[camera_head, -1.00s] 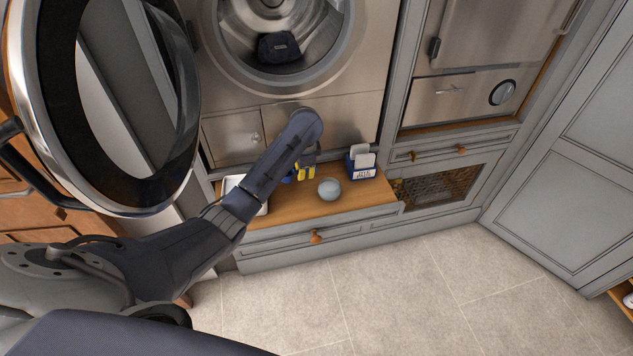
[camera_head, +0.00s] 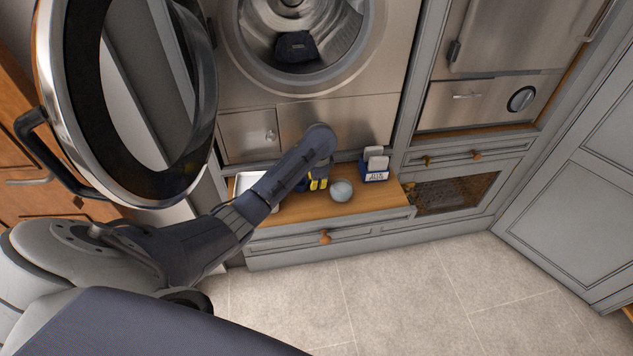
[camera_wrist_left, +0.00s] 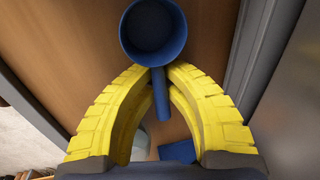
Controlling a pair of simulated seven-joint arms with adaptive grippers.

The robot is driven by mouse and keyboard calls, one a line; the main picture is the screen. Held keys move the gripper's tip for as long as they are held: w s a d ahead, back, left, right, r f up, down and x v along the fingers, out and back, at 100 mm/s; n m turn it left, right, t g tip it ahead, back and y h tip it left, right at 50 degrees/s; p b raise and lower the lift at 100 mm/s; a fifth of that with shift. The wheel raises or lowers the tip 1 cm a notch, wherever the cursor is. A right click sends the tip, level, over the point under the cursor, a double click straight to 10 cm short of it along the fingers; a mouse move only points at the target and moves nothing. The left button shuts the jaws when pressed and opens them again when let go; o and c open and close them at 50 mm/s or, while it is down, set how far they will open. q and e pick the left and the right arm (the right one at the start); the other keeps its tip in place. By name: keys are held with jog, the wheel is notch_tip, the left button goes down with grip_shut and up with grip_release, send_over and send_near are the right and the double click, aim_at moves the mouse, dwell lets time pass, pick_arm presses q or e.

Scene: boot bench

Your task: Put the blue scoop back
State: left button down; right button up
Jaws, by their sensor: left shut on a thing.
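The blue scoop (camera_wrist_left: 153,32) shows in the left wrist view, its round cup at the top and its handle pointing down between my yellow fingertips. My left gripper (camera_wrist_left: 163,72) is shut on the scoop's handle. In the head view my left gripper (camera_head: 318,184) is low over the wooden bench top (camera_head: 290,211), just left of a pale round bowl or ball (camera_head: 341,190). The scoop is mostly hidden behind my arm there. I cannot tell whether it touches the bench. My right gripper is not in view.
A blue box (camera_head: 374,174) with white pieces stands at the bench's right end. A white tray (camera_head: 245,182) is at the left end, partly behind my arm. The open round washer door (camera_head: 48,100) stands at the left. A dark folded item (camera_head: 297,46) lies in the drum.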

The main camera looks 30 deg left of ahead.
pick_arm(q)
jog(key=shift+f, duration=0.15)
jog(key=c, duration=1.4)
grip_release()
jog(key=shift+c, duration=0.2)
jog(key=shift+s, duration=0.1)
jog(key=v, duration=1.2)
jog(key=shift+r, duration=0.25)
